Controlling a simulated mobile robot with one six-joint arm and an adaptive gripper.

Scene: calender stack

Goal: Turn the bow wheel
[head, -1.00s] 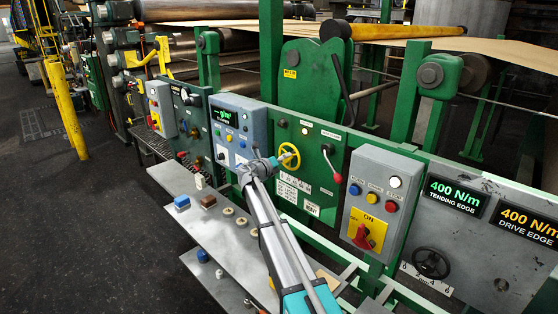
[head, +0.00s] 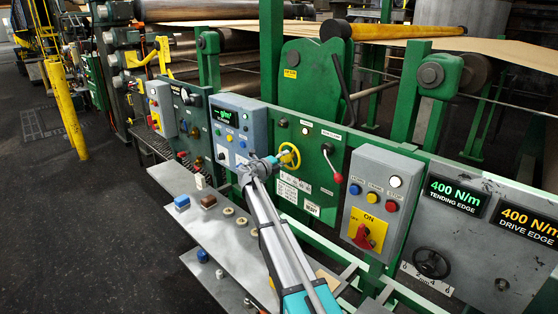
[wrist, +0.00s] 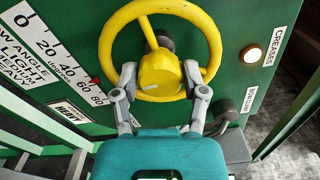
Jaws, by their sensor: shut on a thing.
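The yellow bow wheel (wrist: 216,45) is mounted on the green panel and fills the upper middle of the wrist view. It also shows in the head view (head: 296,154), partly hidden by my gripper. My gripper (wrist: 160,77) has its two grey fingers on either side of the wheel's yellow hub and is shut on it. A white line marks the hub's face. A white degree scale (wrist: 52,50) lies left of the wheel, with a small red pointer (wrist: 95,80) near its high-number end.
A lit round lamp (wrist: 251,54) labelled CREASES is right of the wheel. In the head view, a red-knobbed lever (head: 330,164) stands close right, and a grey button box (head: 378,200) is further right. A grey shelf (head: 205,222) runs below on the left.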

